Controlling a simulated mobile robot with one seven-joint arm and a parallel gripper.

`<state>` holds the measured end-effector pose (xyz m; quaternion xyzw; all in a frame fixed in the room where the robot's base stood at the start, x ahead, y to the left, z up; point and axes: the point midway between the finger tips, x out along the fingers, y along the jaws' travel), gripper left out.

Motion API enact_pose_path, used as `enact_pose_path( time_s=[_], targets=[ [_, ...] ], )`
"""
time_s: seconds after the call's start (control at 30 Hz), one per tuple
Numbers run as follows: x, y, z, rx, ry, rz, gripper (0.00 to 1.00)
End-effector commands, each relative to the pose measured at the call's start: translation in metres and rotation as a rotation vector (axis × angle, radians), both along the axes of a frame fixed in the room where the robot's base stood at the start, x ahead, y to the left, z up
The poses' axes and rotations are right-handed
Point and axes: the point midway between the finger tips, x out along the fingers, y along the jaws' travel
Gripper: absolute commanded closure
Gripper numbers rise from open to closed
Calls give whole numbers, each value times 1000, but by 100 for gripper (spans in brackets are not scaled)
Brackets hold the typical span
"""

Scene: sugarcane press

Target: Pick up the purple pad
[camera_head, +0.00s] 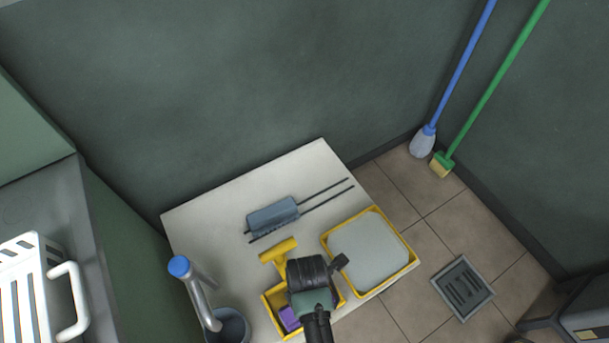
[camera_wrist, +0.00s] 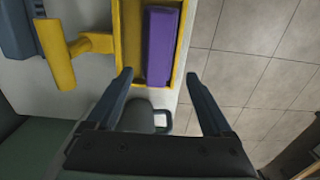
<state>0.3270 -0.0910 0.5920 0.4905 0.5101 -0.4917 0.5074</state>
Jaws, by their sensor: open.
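The purple pad (camera_head: 289,318) lies in a small yellow tray (camera_head: 270,306) on the pale table, partly hidden by my gripper in the head view. In the wrist view the pad (camera_wrist: 160,47) is a long purple block inside the yellow tray (camera_wrist: 131,30), beside its right wall. My gripper (camera_head: 318,264) is over the tray area in the head view. In the wrist view my gripper (camera_wrist: 159,75) is open and empty. I cannot tell the height gap.
A yellow T-shaped tool (camera_head: 278,250) lies close left of the tray. A grey-blue block with dark rods (camera_head: 272,217), a larger yellow tray with a pale surface (camera_head: 370,248) and a grey container (camera_head: 232,326) with a blue-capped tube (camera_head: 180,266) are nearby. Tiled floor lies right.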

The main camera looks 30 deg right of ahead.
Motion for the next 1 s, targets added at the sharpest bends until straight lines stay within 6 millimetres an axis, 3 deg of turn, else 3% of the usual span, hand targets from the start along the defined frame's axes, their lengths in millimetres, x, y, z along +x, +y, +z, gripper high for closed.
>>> enact_pose_path(
  time_s=[0.03, 0.13, 0.43, 0.7, 1.0],
  targets=[
    [0, 0, -14, 1, 2, -1, 15],
    [0, 0, -31, 0, 0, -1, 15],
    [2, -1, -56, -2, -4, -2, 15],
    [3, -5, -95, -1, -3, -2, 15],
    [3, -5, -99, -2, -5, -2, 15]
  ],
)
